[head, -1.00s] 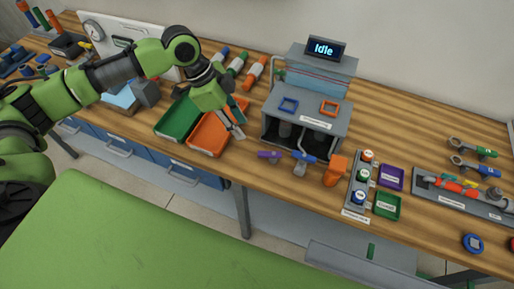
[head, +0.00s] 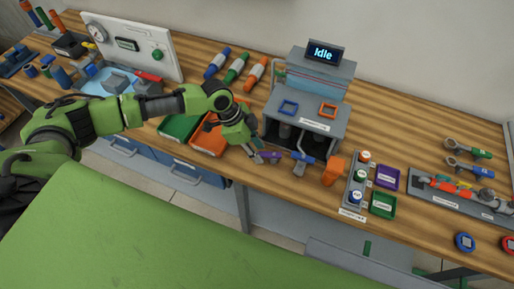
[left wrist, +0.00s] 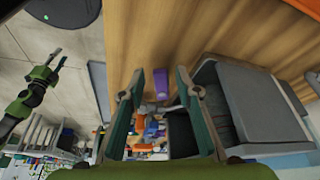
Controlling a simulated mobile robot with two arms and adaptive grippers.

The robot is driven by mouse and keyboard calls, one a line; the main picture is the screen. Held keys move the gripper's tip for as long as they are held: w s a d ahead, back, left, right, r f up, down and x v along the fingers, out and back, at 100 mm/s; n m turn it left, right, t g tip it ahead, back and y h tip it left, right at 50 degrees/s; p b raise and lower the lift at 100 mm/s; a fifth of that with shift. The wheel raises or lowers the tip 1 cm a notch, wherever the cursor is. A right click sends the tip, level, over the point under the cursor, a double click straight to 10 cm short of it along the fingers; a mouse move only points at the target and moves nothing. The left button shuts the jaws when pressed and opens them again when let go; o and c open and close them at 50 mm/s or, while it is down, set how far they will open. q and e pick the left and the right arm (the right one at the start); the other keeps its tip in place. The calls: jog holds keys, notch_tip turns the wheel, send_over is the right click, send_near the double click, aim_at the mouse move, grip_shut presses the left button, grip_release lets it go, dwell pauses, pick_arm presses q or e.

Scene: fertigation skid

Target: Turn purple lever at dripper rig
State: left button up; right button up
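The purple lever (head: 272,155) sticks out at the lower front left of the grey dripper rig (head: 338,127), whose display reads "Idle". My left gripper (head: 254,151) is just left of the lever, reaching down towards the rig's front. In the left wrist view the lever (left wrist: 163,82) shows beyond and between the two spread fingers (left wrist: 160,88), with no visible contact. My left gripper is open and empty. A green arm, mine on the right, shows small in the left wrist view; its gripper (left wrist: 56,60) has fingers apart and holds nothing visible.
Orange (head: 208,142) and green (head: 180,127) bins lie left of the rig. A rack of small bottles (head: 352,192) stands to the right. The table's front edge is close below.

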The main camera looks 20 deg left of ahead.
pick_arm(q)
grip_shut()
jog(key=shift+w+a+f+m+g+b, duration=0.15)
jog(key=shift+w+m+g+b, duration=0.35)
jog(key=shift+m+b, duration=0.55)
jog(key=shift+w+m+b, duration=0.45)
jog(key=shift+m+b, duration=0.2)
jog(key=shift+b, duration=0.05)
jog(key=shift+w+r+m+g, duration=0.1)
jog(key=shift+r+m+g, duration=0.1)
jog(key=shift+m+g, duration=0.15)
